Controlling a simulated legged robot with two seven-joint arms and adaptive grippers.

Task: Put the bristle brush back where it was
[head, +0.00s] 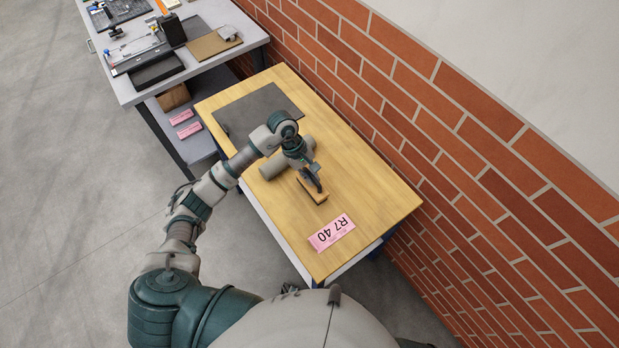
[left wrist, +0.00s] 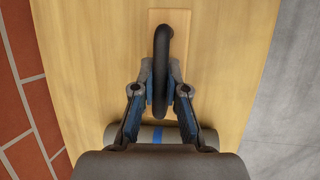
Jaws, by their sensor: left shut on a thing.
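The bristle brush (head: 319,197) has a pale wooden block and a black curved handle. It is over the wooden table top, right of the grey roll. In the left wrist view its black handle (left wrist: 163,45) stands up between my fingers, with the wooden block behind it. My left gripper (head: 311,174) is shut on the handle; its fingers (left wrist: 161,75) flank it in the left wrist view. I cannot tell whether the brush rests on the table or hangs just above it. My right gripper is not in view.
The wooden table (head: 375,190) holds a grey roll (head: 272,166), a dark mat (head: 240,112) and a pink label reading "R7 40" (head: 331,232). A brick wall (head: 470,150) runs along its right side. A cluttered grey workbench (head: 130,92) stands upper left. Bare table lies right of the brush.

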